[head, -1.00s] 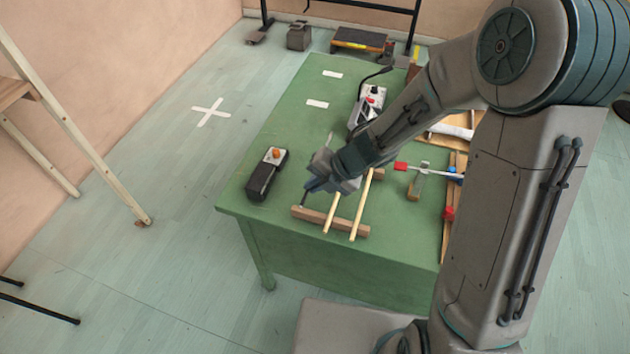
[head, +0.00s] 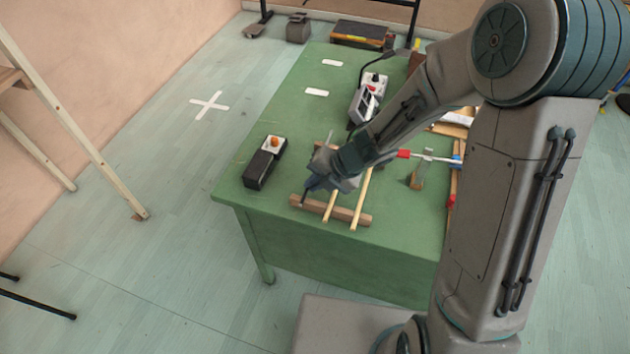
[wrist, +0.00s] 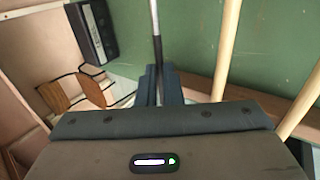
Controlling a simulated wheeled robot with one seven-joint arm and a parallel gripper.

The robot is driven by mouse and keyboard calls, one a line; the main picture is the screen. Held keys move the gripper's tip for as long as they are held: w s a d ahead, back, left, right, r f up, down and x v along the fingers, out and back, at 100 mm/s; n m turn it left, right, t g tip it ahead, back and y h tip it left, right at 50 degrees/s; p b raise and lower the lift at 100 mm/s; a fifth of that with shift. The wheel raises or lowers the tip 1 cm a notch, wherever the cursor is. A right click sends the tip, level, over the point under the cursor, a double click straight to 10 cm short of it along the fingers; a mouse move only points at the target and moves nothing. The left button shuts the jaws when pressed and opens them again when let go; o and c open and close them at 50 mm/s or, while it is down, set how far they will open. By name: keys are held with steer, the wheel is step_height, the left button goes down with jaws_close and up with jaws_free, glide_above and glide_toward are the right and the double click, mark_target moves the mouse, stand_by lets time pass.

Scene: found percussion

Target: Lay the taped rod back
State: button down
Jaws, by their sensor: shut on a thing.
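My gripper (head: 314,183) is shut on the taped rod. In the wrist view the rod (wrist: 154,22) is thin and grey, with a dark section between the fingers (wrist: 157,85). In the head view its dark end shows just below the fingers, at the left part of the wooden rack's front bar (head: 342,214). I cannot tell whether it touches the bar. Two pale wooden sticks (head: 361,198) lie across the rack to the right of my gripper; they also show in the wrist view (wrist: 228,45). My forearm hides part of the rack's rear.
A black box with an orange knob (head: 265,162) sits left of the rack on the green table (head: 285,110). A grey device (head: 366,100) stands behind my forearm. A red-tipped stick (head: 404,154) rests on a small stand to the right.

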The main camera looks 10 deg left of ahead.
steer(key=shift+f, duration=0.25)
steer(key=c, duration=1.5)
jaws_free()
steer(key=w+p+v, duration=0.1)
steer(key=p+v, duration=0.3)
steer(key=v, duration=0.9)
steer(key=shift+s+d+r, duration=0.2)
steer(key=shift+s+r, duration=0.15)
steer(key=shift+s, duration=0.15)
